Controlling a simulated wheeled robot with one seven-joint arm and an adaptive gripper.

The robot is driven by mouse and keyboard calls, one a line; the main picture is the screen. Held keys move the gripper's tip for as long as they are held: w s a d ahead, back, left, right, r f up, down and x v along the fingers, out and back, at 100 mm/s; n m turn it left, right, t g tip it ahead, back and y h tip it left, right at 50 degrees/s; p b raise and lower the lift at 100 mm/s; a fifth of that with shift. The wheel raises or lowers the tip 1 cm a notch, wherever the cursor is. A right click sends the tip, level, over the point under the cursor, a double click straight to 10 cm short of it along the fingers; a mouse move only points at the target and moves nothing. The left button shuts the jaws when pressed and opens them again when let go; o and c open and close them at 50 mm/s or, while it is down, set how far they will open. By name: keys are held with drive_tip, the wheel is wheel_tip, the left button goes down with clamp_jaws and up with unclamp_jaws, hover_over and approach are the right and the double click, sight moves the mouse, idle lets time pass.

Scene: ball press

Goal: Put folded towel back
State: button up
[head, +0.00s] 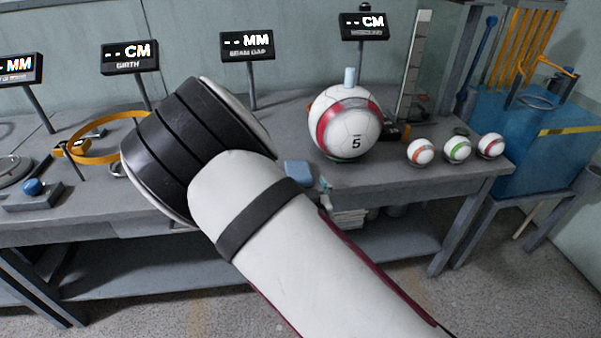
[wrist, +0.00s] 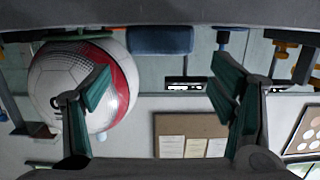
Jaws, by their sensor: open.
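A small folded blue towel (head: 298,173) lies near the front edge of the grey workbench (head: 400,177), left of the large red-and-white ball (head: 345,122). What looks like the same towel shows in the wrist view (wrist: 160,40) at the top centre, in an upside-down picture. My gripper (wrist: 163,80) is open and empty, its fingers spread wide with the towel between and beyond them, not touching it. The left finger overlaps the large ball in that view. In the head view my arm hides my gripper.
Three small balls (head: 457,149) sit at the bench's right. A yellow ring gauge (head: 105,137) and a blue button (head: 33,187) are at the left. Several displays (head: 246,46) stand along the back. Floor in front of the bench is clear.

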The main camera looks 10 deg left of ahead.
drive_tip(key=shift+v, duration=2)
drive_tip(key=d+r+m+g+h, duration=0.2)
drive_tip(key=d+m+g+h, duration=0.15)
drive_tip(key=d, duration=0.35)
drive_tip(key=s+d+r+m+g, duration=0.2)
drive_tip(key=s+d+r+g, duration=0.35)
drive_tip(key=s+r, duration=0.2)
drive_tip(key=s+d+r+g, duration=0.1)
drive_tip(key=s+d+r, duration=0.2)
drive_tip(key=s, duration=0.7)
drive_tip(key=s+d+r+n+g, duration=0.1)
drive_tip(key=s+d+r, duration=0.3)
drive_tip(key=s, duration=0.6)
drive_tip(key=s+d+r+n+g, duration=0.1)
drive_tip(key=s+d+r+g, duration=0.2)
drive_tip(key=s, duration=0.7)
drive_tip(key=shift+d+r+h, duration=0.45)
drive_tip(key=shift+d+r, duration=0.15)
drive_tip(key=shift+d, duration=0.5)
wheel_tip(320, 180, up, 17)
drive_tip(key=t+p, duration=0.2)
drive_tip(key=p, duration=1.4)
drive_tip(key=shift+r+t, duration=0.2)
drive_tip(key=shift+t, duration=0.1)
